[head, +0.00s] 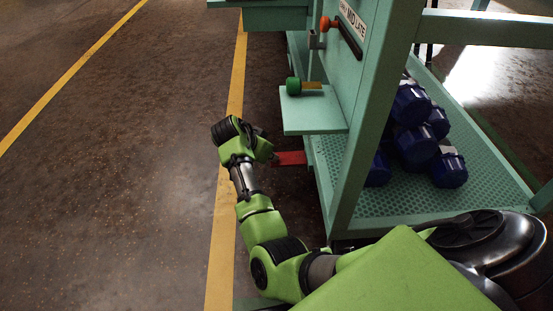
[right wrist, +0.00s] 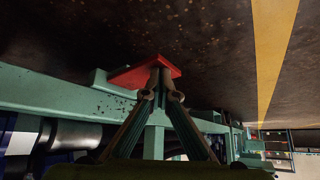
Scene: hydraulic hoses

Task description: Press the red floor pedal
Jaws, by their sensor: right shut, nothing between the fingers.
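The red pedal (head: 290,158) sticks out to the left from the base of the green machine frame, low near the floor. My right gripper (head: 270,153) is beside its outer left end. In the right wrist view, where the floor fills the top, the red pedal (right wrist: 140,73) shows behind the fingertips. The shut, empty right fingers (right wrist: 160,72) overlap the pedal's edge in that picture. I cannot tell whether they touch it or how far it is pressed. My left gripper is in neither view.
Above the pedal is a green shelf (head: 312,116) with a green knob (head: 293,86). An orange-tipped lever (head: 326,23) is higher on the panel. Blue objects (head: 416,146) lie on the perforated tray (head: 400,201). The floor left of the yellow line (head: 229,200) is clear.

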